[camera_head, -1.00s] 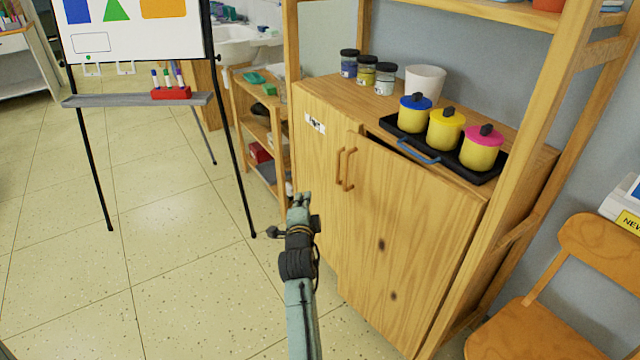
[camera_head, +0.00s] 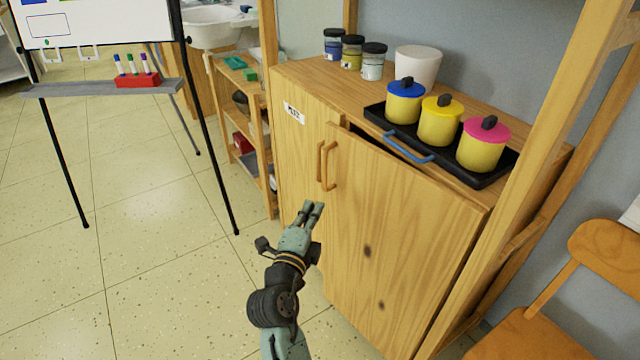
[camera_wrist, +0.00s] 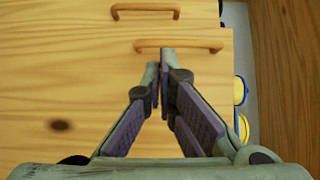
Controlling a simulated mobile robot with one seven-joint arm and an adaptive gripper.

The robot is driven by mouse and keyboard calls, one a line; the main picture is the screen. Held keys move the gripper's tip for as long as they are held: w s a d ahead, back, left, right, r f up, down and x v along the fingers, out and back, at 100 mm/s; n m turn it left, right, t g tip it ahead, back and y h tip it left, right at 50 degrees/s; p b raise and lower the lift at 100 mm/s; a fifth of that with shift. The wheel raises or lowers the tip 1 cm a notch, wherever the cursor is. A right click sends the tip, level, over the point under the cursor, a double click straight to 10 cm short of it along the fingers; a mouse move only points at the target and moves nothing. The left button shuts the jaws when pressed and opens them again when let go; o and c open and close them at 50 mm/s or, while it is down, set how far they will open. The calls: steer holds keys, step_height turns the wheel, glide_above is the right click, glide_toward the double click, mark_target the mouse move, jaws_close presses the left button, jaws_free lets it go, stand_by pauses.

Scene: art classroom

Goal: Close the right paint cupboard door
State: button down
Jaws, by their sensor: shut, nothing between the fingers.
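The wooden paint cupboard has a right door (camera_head: 400,225) with dark knots and an orange-brown handle (camera_head: 331,166). This door stands slightly ajar, with a dark gap behind its top edge. The left door (camera_head: 303,150) looks closed and has its own handle (camera_head: 320,160). My gripper (camera_head: 312,206) is shut and empty, in front of the doors and below the handles. In the wrist view its fingertips (camera_wrist: 162,65) overlap the right door (camera_wrist: 70,90), close to that door's handle (camera_wrist: 180,45). I cannot tell whether they touch.
A black tray (camera_head: 377,112) with three yellow pots stands on the cupboard top, its blue handle (camera_head: 410,148) over the front edge. Paint jars (camera_head: 352,52) and a white pot (camera_head: 418,65) stand behind. An easel (camera_head: 105,88) is left, a wooden chair (camera_head: 560,290) right.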

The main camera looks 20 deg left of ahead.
mark_target(324, 183)
steer(key=w+p, duration=0.1)
steer(key=w, duration=0.2)
steer(key=w+p, duration=0.1)
steer(key=w, duration=0.2)
steer(key=shift+w+a+r, duration=0.15)
steer(key=shift+w+a, duration=0.05)
steer(key=shift+w+f+p, duration=0.2)
steer(key=shift+w+p, duration=0.15)
steer(key=shift+w, duration=0.3)
